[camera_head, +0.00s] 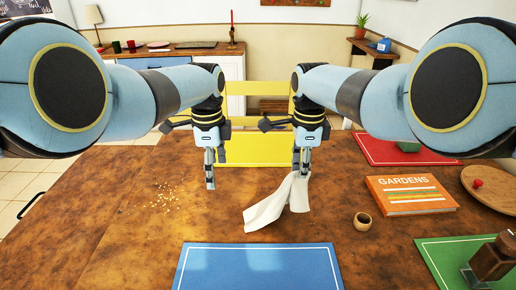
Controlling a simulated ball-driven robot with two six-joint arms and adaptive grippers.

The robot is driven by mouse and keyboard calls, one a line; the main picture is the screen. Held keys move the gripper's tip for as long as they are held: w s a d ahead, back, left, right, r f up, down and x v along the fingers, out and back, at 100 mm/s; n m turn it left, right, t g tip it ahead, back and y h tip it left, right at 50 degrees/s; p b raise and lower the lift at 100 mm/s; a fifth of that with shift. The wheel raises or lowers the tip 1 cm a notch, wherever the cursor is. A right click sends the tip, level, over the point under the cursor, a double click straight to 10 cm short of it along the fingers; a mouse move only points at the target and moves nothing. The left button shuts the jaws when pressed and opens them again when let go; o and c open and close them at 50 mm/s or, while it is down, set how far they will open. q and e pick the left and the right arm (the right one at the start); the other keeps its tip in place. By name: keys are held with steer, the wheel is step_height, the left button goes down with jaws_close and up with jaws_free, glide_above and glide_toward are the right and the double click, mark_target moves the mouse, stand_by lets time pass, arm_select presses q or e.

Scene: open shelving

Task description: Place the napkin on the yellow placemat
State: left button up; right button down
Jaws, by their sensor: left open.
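The white napkin (275,208) hangs crumpled from my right gripper (302,172), which is shut on its upper end. The napkin's lower left end reaches down to or just above the wooden table. The yellow placemat (250,152) lies at the far edge of the table, behind both grippers and partly hidden by them. My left gripper (211,182) is open and empty, pointing down over the table to the left of the napkin, in front of the placemat's left part.
A blue placemat (258,270) lies at the near edge. On the right are an orange book (410,194), a small cup (362,221), a red placemat (385,150), a round board (495,196) and a green placemat (440,265) with a brown grinder (494,260). Crumbs (163,197) lie on the left.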

arm_select(q)
steer(key=shift+o, duration=1.1)
steer(key=shift+r, duration=0.1)
step_height(320, 180, up, 5)
steer(key=p, duration=0.5)
steer(key=shift+r, duration=0.15)
